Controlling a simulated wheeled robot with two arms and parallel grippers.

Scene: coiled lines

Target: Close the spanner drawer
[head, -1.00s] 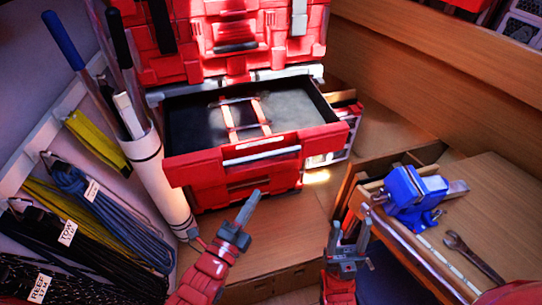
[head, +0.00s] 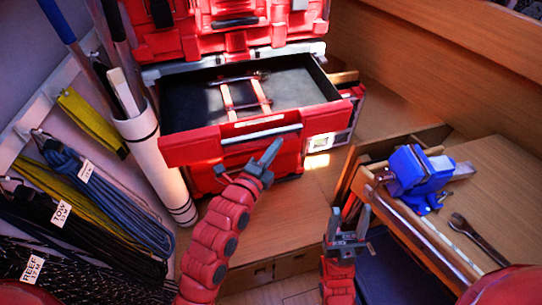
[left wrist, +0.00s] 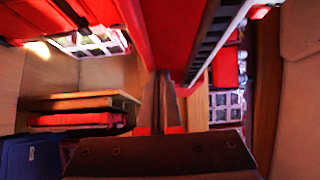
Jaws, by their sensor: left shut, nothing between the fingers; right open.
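A red drawer (head: 190,151) of the red tool chest stands pulled out, its dark tray (head: 310,88) bare except for a few items. Red-and-pale strips (head: 227,95) and a dark tool lie in it near the middle and back. A pale handle strip runs along its front. My left gripper (head: 274,147) is shut and empty, its tips close in front of the drawer front's right half; whether they touch cannot be told. The left wrist view shows its fingers (left wrist: 167,90) beside red drawer surfaces. My right gripper (head: 348,214) is open and empty, low in the middle.
A wooden bench (head: 510,185) at the right bears a blue vise (head: 415,170) and a loose spanner (head: 478,238). A white tube (head: 160,172) with poles stands left of the drawer. Coiled ropes (head: 85,200) hang on the left wall. Wooden floor (head: 310,205) shows below the drawer.

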